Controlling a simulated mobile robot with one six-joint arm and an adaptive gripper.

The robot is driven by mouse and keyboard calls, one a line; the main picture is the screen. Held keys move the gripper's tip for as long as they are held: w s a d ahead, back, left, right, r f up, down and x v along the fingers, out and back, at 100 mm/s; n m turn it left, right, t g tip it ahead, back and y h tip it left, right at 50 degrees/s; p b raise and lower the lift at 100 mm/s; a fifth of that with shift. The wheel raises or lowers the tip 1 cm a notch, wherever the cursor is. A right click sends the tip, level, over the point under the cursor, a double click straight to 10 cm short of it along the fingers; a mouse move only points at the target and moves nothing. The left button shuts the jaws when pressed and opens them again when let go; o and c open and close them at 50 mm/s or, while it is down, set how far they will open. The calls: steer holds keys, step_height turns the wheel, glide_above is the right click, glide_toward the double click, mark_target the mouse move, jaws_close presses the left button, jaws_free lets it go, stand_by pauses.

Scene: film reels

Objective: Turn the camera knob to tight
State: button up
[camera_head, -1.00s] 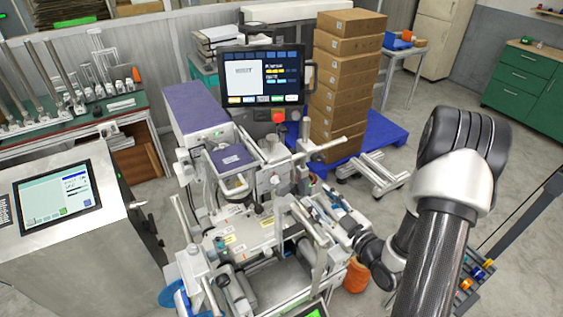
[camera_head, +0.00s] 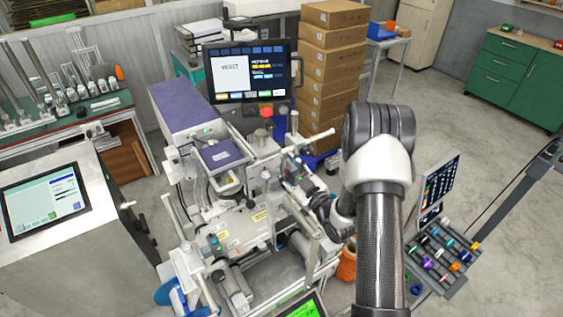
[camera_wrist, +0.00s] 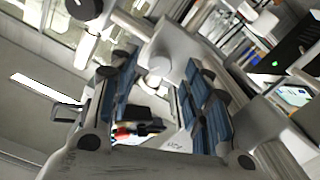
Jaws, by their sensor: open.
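The grey machine (camera_head: 262,222) fills the middle of the head view, with several small knobs and rods on it. I cannot tell for sure which knob is the camera knob. In the wrist view a pale round knob (camera_wrist: 160,66) shows between and just beyond my fingertips, and a dark round knob (camera_wrist: 85,8) is at the top left. My gripper (camera_wrist: 155,84) is open, its blue-padded fingers apart with nothing held between them. In the head view my gripper (camera_head: 290,180) is at the machine's right side, partly hidden among its parts. Contact cannot be told.
A monitor (camera_head: 247,72) stands behind the machine, with a red button (camera_head: 266,112) below it. Stacked cardboard boxes (camera_head: 330,75) stand behind. A screen cabinet (camera_head: 75,215) is at left. A rack of coloured parts (camera_head: 440,255) is at right. Open floor lies at right.

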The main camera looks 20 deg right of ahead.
mark_target(280, 161)
steer(key=shift+w+a, duration=0.2)
steer(key=shift+w, duration=0.6)
steer(key=shift+w+a, duration=0.15)
steer(key=shift+w, duration=0.65)
